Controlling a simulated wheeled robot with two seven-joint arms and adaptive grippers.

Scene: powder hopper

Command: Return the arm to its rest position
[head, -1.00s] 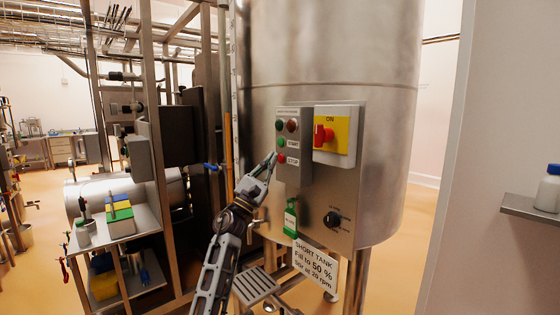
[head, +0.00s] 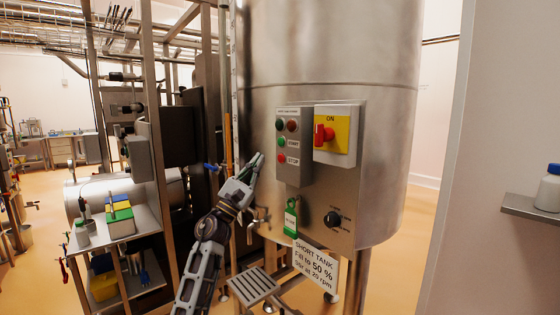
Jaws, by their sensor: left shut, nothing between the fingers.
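My left gripper (head: 257,160) is shut and empty. It is in front of the steel tank (head: 330,60), to the left of the button box (head: 293,147) and apart from it. The arm comes up from the bottom of the head view. The button box carries a green START button and a red STOP button. My right gripper is not in view.
A red rotary switch (head: 323,134) on a yellow plate is right of the buttons, marked ON. Below are a green tag (head: 291,218), a black knob (head: 332,219) and a SHORT TANK sign (head: 315,266). A stepped grate (head: 254,286) stands low. Steel frames stand left.

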